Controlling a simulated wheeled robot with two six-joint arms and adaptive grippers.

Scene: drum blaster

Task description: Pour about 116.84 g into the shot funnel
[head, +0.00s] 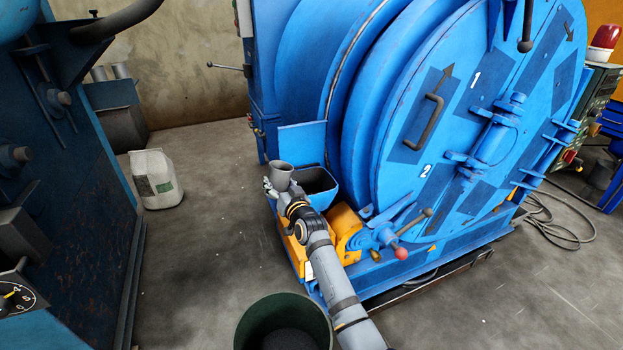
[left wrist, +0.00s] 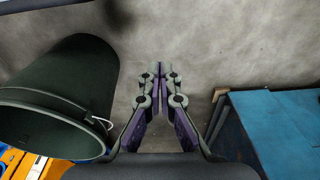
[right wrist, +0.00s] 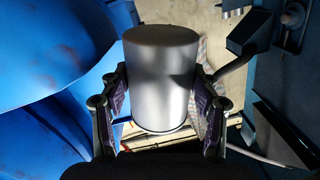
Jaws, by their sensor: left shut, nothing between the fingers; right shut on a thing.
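The shot funnel (head: 333,196) is a blue open-topped box with a dark inside, low at the left of the blue drum machine. My right gripper (head: 272,187) is shut on a grey metal cup (head: 279,172), just left of the funnel's opening. The cup looks near upright in the head view; its contents cannot be made out. In the right wrist view the cup (right wrist: 160,85) sits between both fingers. My left gripper (left wrist: 160,75) is shut and empty in the left wrist view, above the floor; it does not show in the head view.
A dark green bucket (head: 242,332) with dark material inside stands at the bottom; it also shows in the left wrist view (left wrist: 60,95). A raised blue flap (head: 303,142) stands behind the funnel.

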